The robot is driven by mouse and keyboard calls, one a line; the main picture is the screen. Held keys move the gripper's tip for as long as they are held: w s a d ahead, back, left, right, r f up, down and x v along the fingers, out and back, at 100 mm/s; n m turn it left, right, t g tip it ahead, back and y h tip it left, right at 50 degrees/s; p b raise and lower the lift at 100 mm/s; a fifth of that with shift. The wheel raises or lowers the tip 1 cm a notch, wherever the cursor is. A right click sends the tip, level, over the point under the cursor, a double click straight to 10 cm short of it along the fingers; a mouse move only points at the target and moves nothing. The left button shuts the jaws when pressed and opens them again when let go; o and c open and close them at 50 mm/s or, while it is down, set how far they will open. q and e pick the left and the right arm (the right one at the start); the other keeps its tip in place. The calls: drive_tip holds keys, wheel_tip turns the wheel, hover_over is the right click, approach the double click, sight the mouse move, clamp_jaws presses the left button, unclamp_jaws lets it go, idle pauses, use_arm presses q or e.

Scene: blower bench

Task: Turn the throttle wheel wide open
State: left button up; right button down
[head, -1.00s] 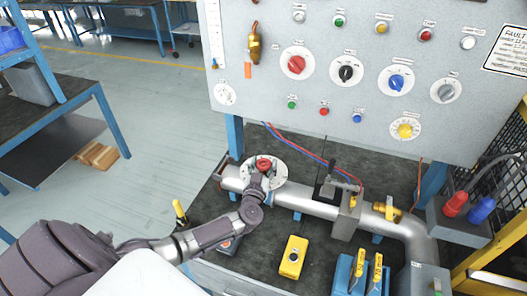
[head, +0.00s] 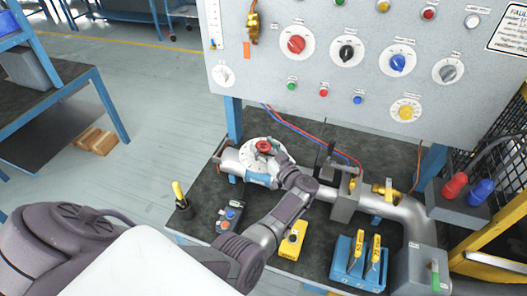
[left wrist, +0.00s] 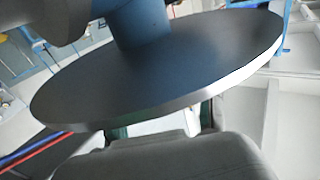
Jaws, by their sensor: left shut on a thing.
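The throttle wheel (head: 250,150) is a pale round disc with a red hub (head: 264,147), mounted on the silver pipe at the left of the bench in the head view. My left gripper (head: 281,161) is at the right-hand edge of the disc and is shut on its rim. In the left wrist view the disc (left wrist: 160,75) fills the middle, with a dark face, a bright edge and a blue-grey stem (left wrist: 140,22). The gripper's grey body (left wrist: 165,158) is below its rim; the fingertips are mostly hidden. My right gripper is not in view.
A control panel (head: 325,105) with knobs stands behind the pipe (head: 410,215). Red and blue plugs are at right.

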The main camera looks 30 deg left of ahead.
use_arm(q)
drive_tip(key=shift+g, duration=0.3)
drive_tip(key=shift+n+b, duration=0.3)
drive_tip(key=shift+r+g, duration=0.1)
drive_tip(key=shift+g, duration=0.2)
drive_tip(key=o, duration=1.2)
